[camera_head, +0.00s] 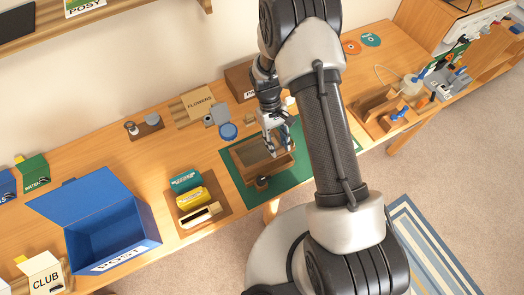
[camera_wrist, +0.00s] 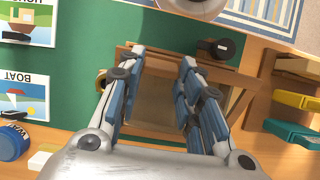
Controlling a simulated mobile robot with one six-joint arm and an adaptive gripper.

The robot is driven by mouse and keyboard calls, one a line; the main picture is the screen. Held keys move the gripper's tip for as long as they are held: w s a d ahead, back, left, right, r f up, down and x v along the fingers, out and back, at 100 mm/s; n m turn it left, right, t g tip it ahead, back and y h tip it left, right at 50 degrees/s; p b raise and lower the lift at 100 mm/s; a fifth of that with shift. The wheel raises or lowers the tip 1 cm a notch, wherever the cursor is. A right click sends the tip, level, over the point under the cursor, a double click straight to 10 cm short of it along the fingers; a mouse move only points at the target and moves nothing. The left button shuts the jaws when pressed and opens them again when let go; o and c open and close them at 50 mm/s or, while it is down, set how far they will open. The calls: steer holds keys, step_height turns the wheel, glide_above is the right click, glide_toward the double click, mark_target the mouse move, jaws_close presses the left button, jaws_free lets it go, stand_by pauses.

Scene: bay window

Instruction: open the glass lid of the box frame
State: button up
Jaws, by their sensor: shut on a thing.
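The box frame (camera_head: 268,175) is a wooden box on a green mat. Its glass lid (camera_head: 252,152) is a greyish pane in a wooden rim; its pane also shows between the fingers in the wrist view (camera_wrist: 160,100). My gripper (camera_head: 279,150) is at the right part of the box frame, over the lid. In the wrist view my gripper (camera_wrist: 165,58) has its two fingers some way apart, on either side of a part of the lid. The exact contact is hidden, and I cannot tell how far the lid is tilted.
A small dark round object (camera_head: 262,184) stands at the box's front edge. A blue round tin (camera_head: 228,131) is behind left. A tray of coloured boxes (camera_head: 197,220) and an open blue box (camera_head: 105,225) are to the left. Bare table lies between them.

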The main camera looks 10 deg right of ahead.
steer(key=shift+w, duration=0.15)
steer(key=shift+w+a+r+g, duration=0.25)
steer(key=shift+w+r+g, duration=0.35)
steer(key=shift+r+g, duration=0.15)
steer(key=shift+w+b, duration=0.1)
steer(key=shift+b, duration=0.2)
steer(key=shift+w+a+r+g+h+b, duration=0.2)
steer(key=shift+w+g+h+b, duration=0.25)
steer(key=shift+w+b, duration=0.15)
steer(key=shift+w+r+g, duration=0.1)
steer(key=shift+r+g, duration=0.2)
